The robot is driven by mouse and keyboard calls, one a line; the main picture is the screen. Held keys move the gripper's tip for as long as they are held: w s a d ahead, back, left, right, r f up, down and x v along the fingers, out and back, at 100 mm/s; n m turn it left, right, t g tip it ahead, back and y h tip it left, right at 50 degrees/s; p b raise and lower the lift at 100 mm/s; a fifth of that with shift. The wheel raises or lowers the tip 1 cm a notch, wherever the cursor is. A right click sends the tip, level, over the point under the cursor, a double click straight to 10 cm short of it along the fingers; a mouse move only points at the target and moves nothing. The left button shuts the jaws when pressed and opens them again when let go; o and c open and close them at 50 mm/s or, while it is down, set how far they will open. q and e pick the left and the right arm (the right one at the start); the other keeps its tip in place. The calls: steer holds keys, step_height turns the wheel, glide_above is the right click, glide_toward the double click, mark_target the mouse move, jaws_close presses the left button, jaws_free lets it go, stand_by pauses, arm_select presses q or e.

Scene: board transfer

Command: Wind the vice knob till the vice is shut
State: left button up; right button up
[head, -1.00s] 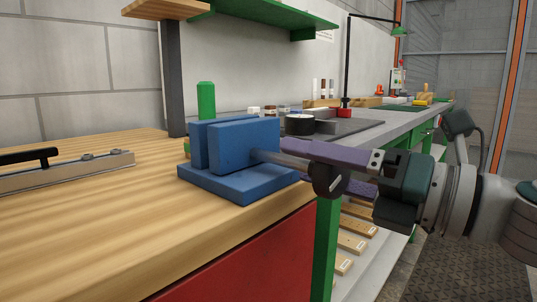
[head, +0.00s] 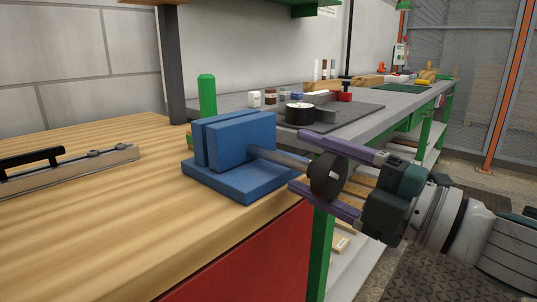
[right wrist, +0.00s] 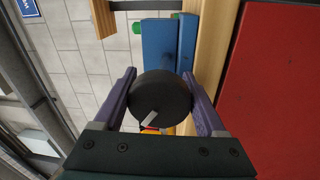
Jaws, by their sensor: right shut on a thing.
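The blue vice (head: 245,140) stands at the right end of the wooden bench top. Its two upright jaws are close together with a narrow gap between them. A grey screw runs from the near jaw out to a dark round knob (head: 328,176) past the bench edge. My right gripper (head: 300,164) has one purple finger above the knob and one below, shut on it. In the right wrist view the knob (right wrist: 160,97), with a pale handle mark, sits between both fingers; the blue vice (right wrist: 160,42) is beyond it. My left gripper is not in view.
A metal rail with a black handle (head: 30,158) lies on the bench at left. A green post (head: 207,95) stands behind the vice. A grey bench (head: 370,97) with small jars and a black roll is behind. The red bench front (head: 250,262) is below.

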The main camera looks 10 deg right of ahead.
steer(key=shift+a+r+m+p, duration=0.1)
steer(key=shift+r+m+p, duration=0.25)
steer(key=shift+m, duration=0.55)
steer(key=o, duration=1.3)
steer(key=shift+f, duration=0.2)
steer(key=shift+f, duration=0.1)
steer(key=shift+s+d, duration=0.15)
steer(key=shift+d, duration=0.1)
steer(key=v, duration=0.9)
steer(key=shift+s, duration=0.25)
